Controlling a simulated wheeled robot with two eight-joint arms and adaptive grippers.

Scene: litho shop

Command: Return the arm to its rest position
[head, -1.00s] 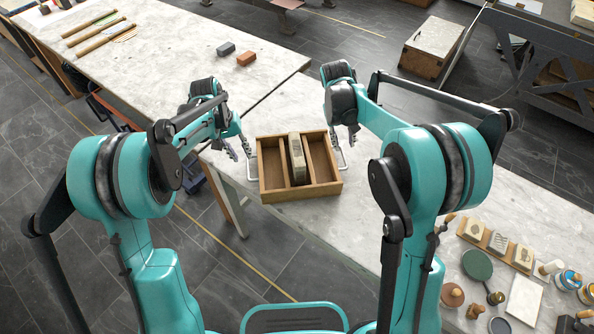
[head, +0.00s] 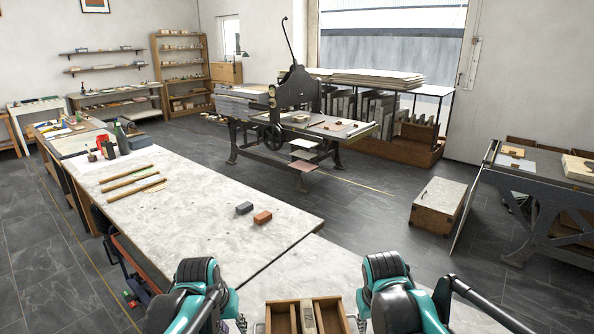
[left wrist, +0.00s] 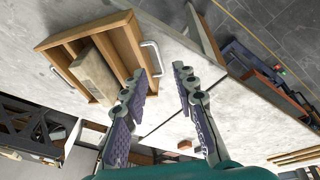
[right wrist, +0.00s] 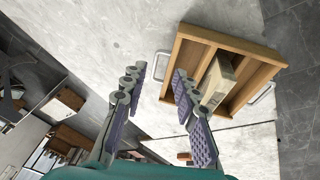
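My left gripper (left wrist: 158,76) is open and empty in the left wrist view, its two fingers well apart. My right gripper (right wrist: 160,76) is also open and empty in the right wrist view. A wooden crate (head: 281,323) stands on the table between the two arms, partly cut off by the head view's bottom edge. It has a wire handle at each end, one showing in the left wrist view (left wrist: 158,58) and one in the right (right wrist: 156,68). A pale stone block (right wrist: 217,80) stands in the crate's middle compartment. Each gripper is beside the crate near a handle; contact is not visible.
The grey-topped table (head: 190,225) stretches to the far left, with a dark brick (head: 244,208), a red brick (head: 262,217) and wooden bars (head: 130,182) on it. A press (head: 295,115) and a wooden chest (head: 438,205) stand on the floor beyond.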

